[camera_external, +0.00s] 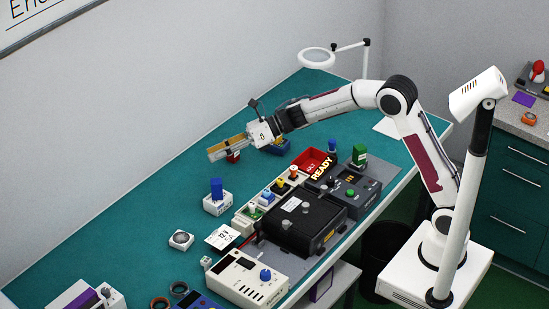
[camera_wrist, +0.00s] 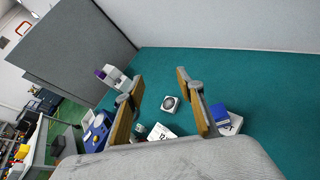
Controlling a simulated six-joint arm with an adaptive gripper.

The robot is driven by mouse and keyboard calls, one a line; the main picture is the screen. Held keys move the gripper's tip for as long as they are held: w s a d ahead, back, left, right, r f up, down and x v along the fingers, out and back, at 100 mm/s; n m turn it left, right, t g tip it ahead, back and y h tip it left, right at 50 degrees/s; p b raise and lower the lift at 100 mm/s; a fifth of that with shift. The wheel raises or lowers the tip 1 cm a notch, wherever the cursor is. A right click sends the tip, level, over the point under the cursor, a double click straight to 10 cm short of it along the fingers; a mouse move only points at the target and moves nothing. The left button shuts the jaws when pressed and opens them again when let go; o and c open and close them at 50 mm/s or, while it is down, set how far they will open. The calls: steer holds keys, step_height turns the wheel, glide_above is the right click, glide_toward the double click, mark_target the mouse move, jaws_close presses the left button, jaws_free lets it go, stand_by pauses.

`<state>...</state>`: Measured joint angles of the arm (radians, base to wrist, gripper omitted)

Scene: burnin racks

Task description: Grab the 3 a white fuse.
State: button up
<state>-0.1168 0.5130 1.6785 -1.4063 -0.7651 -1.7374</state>
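I cannot make out a white fuse marked 3 A in either view. A row of small coloured parts (camera_external: 266,198) on a cream strip lies mid-bench in the external view, too small to read. My gripper (camera_external: 212,153) is over the far part of the bench, left of that row, with tan fingers stretched to the left. A small red part (camera_external: 233,157) shows just below the fingers; I cannot tell if it touches them. In the wrist view my gripper (camera_wrist: 160,78) has its fingers wide apart, with nothing held between them.
A blue block on a white base (camera_external: 217,196), a round-faced white box (camera_external: 181,240) and a 12 V card (camera_external: 223,238) stand on the teal bench. The left bench is clearer.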

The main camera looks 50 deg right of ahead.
steer(key=s+a+f+n+g+y, duration=0.2)
steer(key=s+a+f+n+g, duration=0.25)
steer(key=f+n, duration=0.3)
steer(key=n+g, duration=0.5)
steer(key=g, duration=0.1)
glide_toward(221, 247)
steer(key=a+r, duration=0.2)
steer(key=a, duration=0.1)
steer(key=shift+w+t, duration=0.15)
steer(key=shift+t, duration=0.1)
steer(key=shift+s+f+n, duration=0.35)
steer(key=shift+s+n, duration=0.05)
steer(key=shift+n, duration=0.05)
steer(key=shift+a, duration=0.1)
steer(key=shift+x, duration=3.25)
